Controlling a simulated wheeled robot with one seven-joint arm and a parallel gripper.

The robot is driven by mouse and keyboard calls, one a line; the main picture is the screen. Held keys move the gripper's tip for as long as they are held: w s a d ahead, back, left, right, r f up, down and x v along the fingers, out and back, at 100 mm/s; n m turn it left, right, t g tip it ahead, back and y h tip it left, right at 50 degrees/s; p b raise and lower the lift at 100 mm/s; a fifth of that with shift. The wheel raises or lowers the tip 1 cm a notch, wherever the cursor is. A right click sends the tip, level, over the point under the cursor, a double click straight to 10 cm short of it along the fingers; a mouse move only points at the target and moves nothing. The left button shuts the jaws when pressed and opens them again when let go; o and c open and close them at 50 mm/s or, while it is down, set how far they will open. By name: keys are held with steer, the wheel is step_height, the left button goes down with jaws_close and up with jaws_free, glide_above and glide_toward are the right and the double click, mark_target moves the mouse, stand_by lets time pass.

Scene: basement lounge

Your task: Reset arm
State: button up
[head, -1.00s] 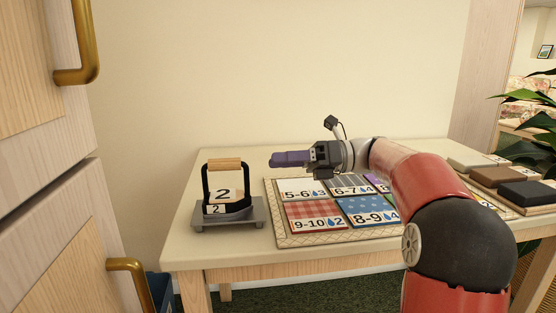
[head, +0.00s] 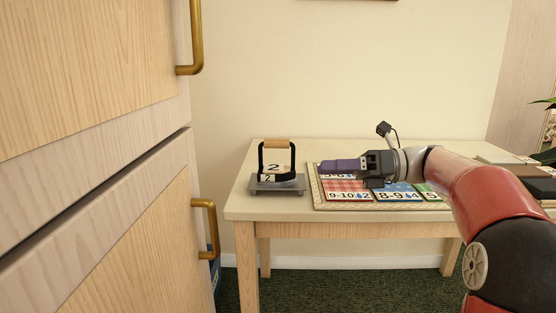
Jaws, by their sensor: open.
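My gripper (head: 345,166) is at the end of my red and grey arm, in the right half of the head view. It points left, with its purple fingers above the mat with number cards (head: 318,203) on the table. It is open, though the side-on view hides the gap between the fingers. Nothing shows in its grasp. Left of it stands a black holder with a wooden handle (head: 276,144) and cards marked 2, on a grey base (head: 292,187); the gripper is apart from it.
A pale table (head: 300,212) stands against the wall. A wooden cabinet (head: 110,200) with brass handles (head: 196,40) fills the left side, close by. Dark blocks (head: 538,172) lie at the table's right end. Green carpet (head: 340,291) is open in front of the table.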

steer(key=s+a+f+n+t+h+p, duration=0.1)
steer(key=s+a+f+n+h, duration=0.4)
steer(key=s+f+n+h, duration=0.65)
steer(key=s+d+f+n+t+h, duration=0.2)
steer(key=s+d+f+n+h, duration=0.1)
steer(key=s+n, duration=0.3)
steer(key=s+d+f+n+t+h+p, duration=0.1)
steer(key=s+d+f+n+t+h, duration=0.1)
steer(key=s+d+n, duration=0.4)
step_height(320, 180, down, 3)
steer(key=shift+s+r+n+h, duration=0.15)
steer(key=shift+s+n+h, duration=0.35)
steer(key=shift+s, duration=0.5)
steer(key=shift+d, duration=0.1)
steer(key=shift+c, duration=0.9)
